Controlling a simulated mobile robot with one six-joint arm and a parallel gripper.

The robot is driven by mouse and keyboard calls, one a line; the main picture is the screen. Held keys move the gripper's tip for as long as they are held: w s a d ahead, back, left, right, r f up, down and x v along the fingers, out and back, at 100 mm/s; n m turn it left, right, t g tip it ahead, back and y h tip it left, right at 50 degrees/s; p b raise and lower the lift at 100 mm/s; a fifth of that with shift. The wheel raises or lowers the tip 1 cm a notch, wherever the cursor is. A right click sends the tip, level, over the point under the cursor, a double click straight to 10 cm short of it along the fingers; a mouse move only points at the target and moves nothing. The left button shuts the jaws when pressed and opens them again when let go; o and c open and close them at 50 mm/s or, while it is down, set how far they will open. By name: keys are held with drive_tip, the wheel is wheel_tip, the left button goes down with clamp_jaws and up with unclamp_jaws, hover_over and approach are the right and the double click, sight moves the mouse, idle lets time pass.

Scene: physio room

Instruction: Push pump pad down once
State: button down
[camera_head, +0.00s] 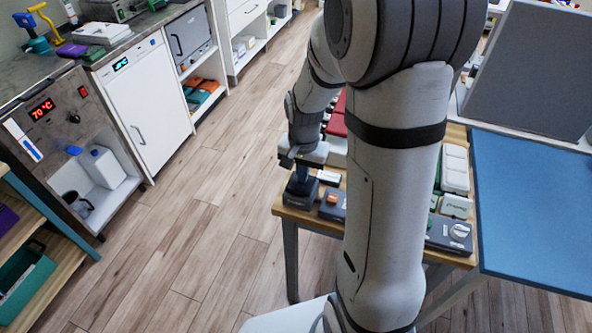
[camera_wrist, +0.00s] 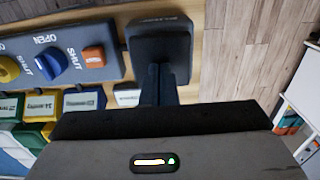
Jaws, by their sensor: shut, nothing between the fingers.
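The pump pad (camera_wrist: 160,28) appears to be the dark grey block with small lettering on the wooden table's corner. In the head view it is the dark block (camera_head: 299,193) at the table's near left corner. My gripper (camera_wrist: 160,88) is shut and empty, with its fingers pointing at the pad. In the head view my gripper (camera_head: 303,174) is right above the block. The fingers hide part of the pad. I cannot tell whether the fingertips touch it or whether it is pressed.
Beside the pad is a grey panel (camera_wrist: 50,62) marked OPEN and SHUT, with orange, blue and yellow knobs. Labelled boxes (camera_wrist: 83,101) stand close by. A grey box with a dial (camera_head: 450,235) and a blue-topped table (camera_head: 530,210) are to the right. The floor at left is clear.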

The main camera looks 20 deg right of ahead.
drive_tip(key=shift+s+f, duration=0.3)
drive_tip(key=shift+f, duration=0.15)
drive_tip(key=shift+r, duration=0.1)
drive_tip(key=shift+w+r+p, duration=0.1)
drive_tip(key=shift+r+p, duration=0.25)
wheel_tip(320, 180, up, 14)
drive_tip(key=p, duration=0.2)
drive_tip(key=shift+w, duration=0.2)
drive_tip(key=s+a+r+n+t, duration=0.1)
drive_tip(key=s+n, duration=0.2)
drive_tip(key=s, duration=0.4)
drive_tip(key=s+a+r+n+t, duration=0.1)
drive_tip(key=s+r+n, duration=0.1)
drive_tip(key=s+n, duration=0.2)
drive_tip(key=s, duration=0.3)
drive_tip(key=shift+a+t, duration=0.25)
drive_tip(key=shift+t, duration=0.05)
